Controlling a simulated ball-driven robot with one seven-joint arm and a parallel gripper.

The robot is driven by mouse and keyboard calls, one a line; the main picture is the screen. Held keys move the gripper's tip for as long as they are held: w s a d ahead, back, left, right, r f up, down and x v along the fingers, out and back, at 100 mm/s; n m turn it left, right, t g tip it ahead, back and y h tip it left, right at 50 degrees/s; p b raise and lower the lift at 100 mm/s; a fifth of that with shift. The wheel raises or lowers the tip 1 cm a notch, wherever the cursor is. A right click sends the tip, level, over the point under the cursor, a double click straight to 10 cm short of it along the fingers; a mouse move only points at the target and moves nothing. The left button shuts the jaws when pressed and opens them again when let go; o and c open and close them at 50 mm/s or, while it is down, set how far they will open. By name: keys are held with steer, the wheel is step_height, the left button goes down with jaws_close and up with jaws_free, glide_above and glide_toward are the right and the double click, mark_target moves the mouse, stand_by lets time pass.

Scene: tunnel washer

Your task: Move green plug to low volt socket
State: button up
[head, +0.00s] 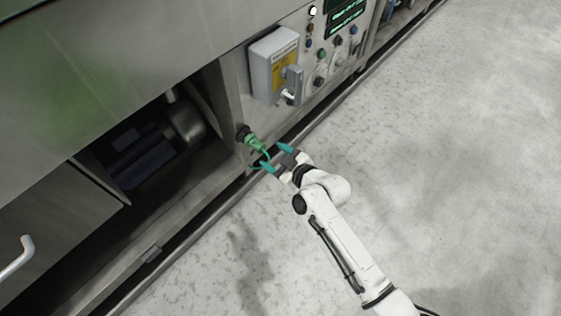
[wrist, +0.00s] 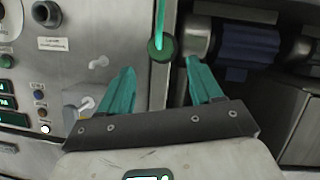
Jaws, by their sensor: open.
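The green plug (head: 254,142) sits at a dark round fitting (head: 242,131) on the machine's front panel, with a green cable hanging from it. In the wrist view the plug (wrist: 161,48) shows end-on, just beyond and between the fingertips. My gripper (head: 277,156) is open and empty, its teal fingers pointing at the panel close to the plug. It also shows in the wrist view (wrist: 160,65). A dark round fitting (wrist: 47,13) with a small label beside it is at the upper left there; I cannot read whether it is the low volt socket.
A grey box with a yellow label (head: 275,66) and a switch handle projects from the panel above right of the plug. Buttons and a green display (head: 348,15) lie beyond. An open bay (head: 145,150) is at the left. The floor at right is clear.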

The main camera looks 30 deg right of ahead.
mark_target(264, 150)
steer(key=b+x, duration=0.2)
steer(key=x, duration=0.6)
steer(key=shift+w+a+f, duration=0.1)
steer(key=shift+f, duration=0.05)
jaws_close()
stand_by(0.7)
stand_by(0.4)
steer(key=shift+s+d, duration=0.2)
steer(key=shift+s, duration=0.35)
steer(key=shift+s+d, duration=0.1)
steer(key=shift+s, duration=0.2)
steer(key=shift+s+d, duration=0.1)
steer(key=shift+s, duration=0.25)
steer(key=shift+s+d, duration=0.15)
steer(key=shift+s, duration=0.15)
